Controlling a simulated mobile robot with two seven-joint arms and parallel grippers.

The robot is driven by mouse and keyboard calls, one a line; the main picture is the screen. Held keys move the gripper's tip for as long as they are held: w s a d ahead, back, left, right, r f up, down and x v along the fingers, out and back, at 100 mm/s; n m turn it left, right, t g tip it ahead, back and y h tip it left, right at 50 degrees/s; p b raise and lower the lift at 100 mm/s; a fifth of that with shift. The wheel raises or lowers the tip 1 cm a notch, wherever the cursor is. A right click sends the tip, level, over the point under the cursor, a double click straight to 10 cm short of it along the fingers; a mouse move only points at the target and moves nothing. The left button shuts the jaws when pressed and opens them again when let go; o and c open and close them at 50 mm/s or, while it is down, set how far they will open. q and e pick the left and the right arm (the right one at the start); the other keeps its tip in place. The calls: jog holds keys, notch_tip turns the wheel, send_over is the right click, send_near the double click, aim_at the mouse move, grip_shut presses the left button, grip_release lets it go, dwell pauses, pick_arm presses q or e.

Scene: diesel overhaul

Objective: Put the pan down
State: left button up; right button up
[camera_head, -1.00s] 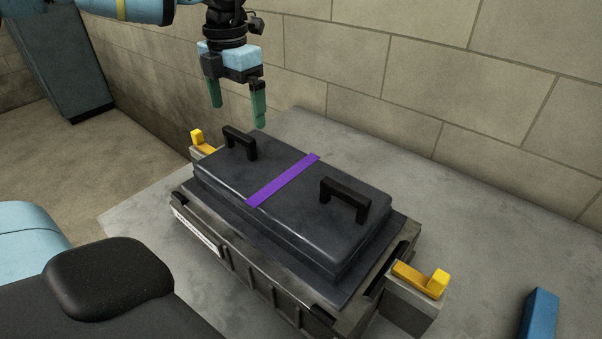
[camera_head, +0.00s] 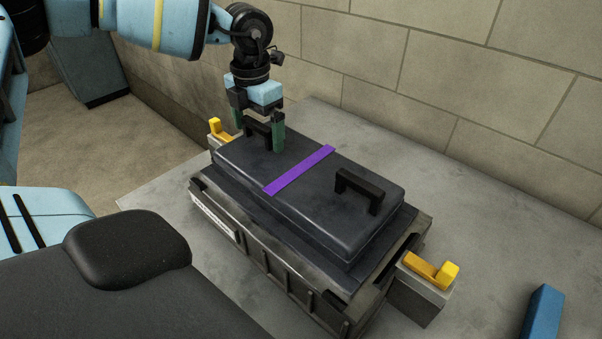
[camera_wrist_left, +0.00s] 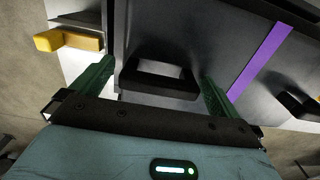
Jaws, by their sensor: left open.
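The pan (camera_head: 325,215) is dark grey with a purple stripe (camera_head: 300,170) across it and two black handles. It rests on a dark metal block (camera_head: 270,255) on the grey table. My left gripper (camera_head: 261,140) is open, pointing down, with its green fingers on either side of the pan's far-left handle (camera_head: 257,129). In the left wrist view, that handle (camera_wrist_left: 158,78) lies between the two fingers (camera_wrist_left: 155,85), with gaps at both sides. The other handle (camera_head: 359,189) is free. My right gripper is not in view.
Yellow catches on grey blocks stand at the far-left end (camera_head: 219,130) and near-right end (camera_head: 432,268) of the block. A blue object (camera_head: 541,313) lies at the lower right. A block wall (camera_head: 450,85) runs behind the table.

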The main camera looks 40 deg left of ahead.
pick_arm(q)
jog(key=shift+f, duration=0.15)
jog(key=c, duration=1.8)
jog(key=shift+w+r, duration=0.1)
jog(key=shift+r, duration=0.1)
jog(key=shift+c, duration=1.3)
